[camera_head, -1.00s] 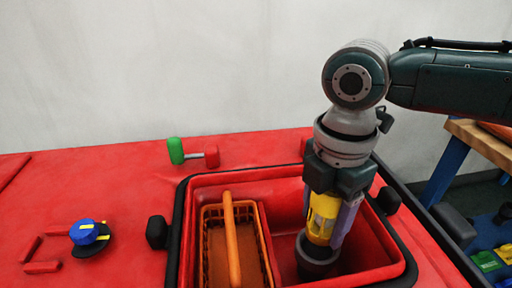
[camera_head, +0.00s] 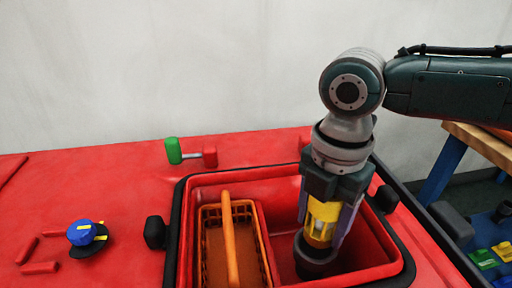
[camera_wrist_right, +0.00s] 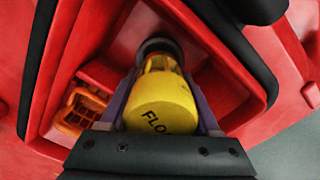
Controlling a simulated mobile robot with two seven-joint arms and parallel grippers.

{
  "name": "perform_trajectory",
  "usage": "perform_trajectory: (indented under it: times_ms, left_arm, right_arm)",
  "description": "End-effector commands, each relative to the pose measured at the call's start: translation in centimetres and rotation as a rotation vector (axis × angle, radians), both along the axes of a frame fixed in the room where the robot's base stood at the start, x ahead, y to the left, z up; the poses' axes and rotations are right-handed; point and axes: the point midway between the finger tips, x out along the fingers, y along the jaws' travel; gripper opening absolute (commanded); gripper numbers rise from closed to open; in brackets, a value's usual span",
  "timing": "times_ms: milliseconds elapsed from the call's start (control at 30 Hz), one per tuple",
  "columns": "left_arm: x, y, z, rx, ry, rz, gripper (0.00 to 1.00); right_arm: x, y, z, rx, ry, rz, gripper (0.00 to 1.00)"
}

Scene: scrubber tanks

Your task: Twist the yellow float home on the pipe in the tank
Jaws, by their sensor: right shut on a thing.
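The yellow float (camera_head: 322,218) is inside the right part of the red tank (camera_head: 285,176), above the dark round pipe fitting (camera_head: 316,262). It leans slightly in the head view. My right gripper (camera_head: 328,228) points down and is shut on the float, a finger on each side. In the right wrist view the float (camera_wrist_right: 162,104) shows lettering on its end and sits between the fingers of the gripper (camera_wrist_right: 163,110). The dark pipe end (camera_wrist_right: 160,46) is just beyond it. The exact contact between float and pipe is hard to see. My left gripper is not in view.
An orange basket (camera_head: 207,262) with a raised handle fills the tank's left part. A green-and-red valve (camera_head: 173,151) is behind the tank. A blue knob (camera_head: 81,232) is at the left. A wooden-topped bench (camera_head: 482,138) stands at the right.

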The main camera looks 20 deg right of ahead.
Motion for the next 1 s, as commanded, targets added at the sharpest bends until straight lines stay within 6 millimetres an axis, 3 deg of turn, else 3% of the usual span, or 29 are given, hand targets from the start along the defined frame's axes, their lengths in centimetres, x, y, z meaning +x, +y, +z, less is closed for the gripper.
perform_trajectory:
  times_ms: [1000]
  left_arm:
    - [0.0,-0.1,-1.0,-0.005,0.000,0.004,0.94]
  right_arm:
    - [0.0,0.1,-1.9,0.001,-0.001,0.001,0.07]
